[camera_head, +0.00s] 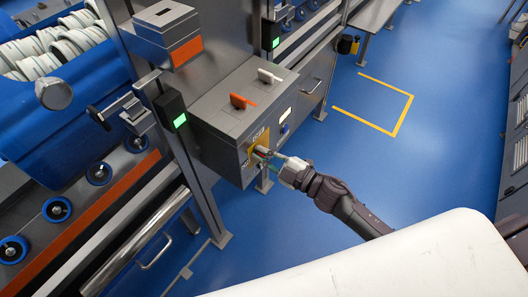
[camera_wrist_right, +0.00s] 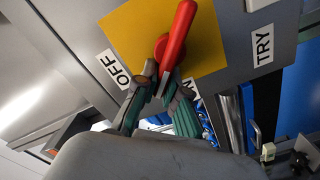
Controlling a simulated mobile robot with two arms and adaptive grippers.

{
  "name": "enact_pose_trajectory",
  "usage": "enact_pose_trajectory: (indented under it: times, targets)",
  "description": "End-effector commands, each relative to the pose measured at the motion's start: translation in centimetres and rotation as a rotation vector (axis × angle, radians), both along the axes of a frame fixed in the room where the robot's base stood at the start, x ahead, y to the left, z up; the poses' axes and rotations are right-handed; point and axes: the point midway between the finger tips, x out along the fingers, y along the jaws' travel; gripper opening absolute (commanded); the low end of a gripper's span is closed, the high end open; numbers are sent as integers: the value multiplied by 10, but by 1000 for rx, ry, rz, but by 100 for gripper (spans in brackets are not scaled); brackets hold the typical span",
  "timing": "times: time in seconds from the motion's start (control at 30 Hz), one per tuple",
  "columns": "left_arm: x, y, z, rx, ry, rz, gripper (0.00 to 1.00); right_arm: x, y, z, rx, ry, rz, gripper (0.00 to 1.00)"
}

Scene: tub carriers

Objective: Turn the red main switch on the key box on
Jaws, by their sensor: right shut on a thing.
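The grey key box (camera_head: 222,112) stands mid-left in the head view, with a yellow plate on its front. In the right wrist view the red main switch (camera_wrist_right: 178,35) sits on the yellow plate (camera_wrist_right: 205,55). An OFF label (camera_wrist_right: 113,69) is left of it, and a label partly hidden by a finger, with an N showing, is at lower right. My right gripper (camera_wrist_right: 160,92) is shut on the lower end of the red handle, which lies between these two labels. In the head view my right gripper (camera_head: 270,154) reaches the box front from the right. My left gripper is not in view.
A TRY label (camera_wrist_right: 263,45) is on the box. A post with a green light (camera_head: 179,120) and a conveyor stand left. Blue floor (camera_head: 440,75) is open right.

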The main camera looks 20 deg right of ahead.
Motion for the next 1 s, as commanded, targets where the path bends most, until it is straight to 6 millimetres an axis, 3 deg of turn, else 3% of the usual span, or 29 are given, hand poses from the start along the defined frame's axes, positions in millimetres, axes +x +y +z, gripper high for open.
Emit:
enact_pose_trajectory:
  times: [0.6, 1.0]
  targets:
    - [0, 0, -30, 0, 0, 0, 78, -5, 6, -17, -436, -340, 2, 0]
    - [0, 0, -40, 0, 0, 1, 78, -5, 7, -22, -585, -454, 2, 0]
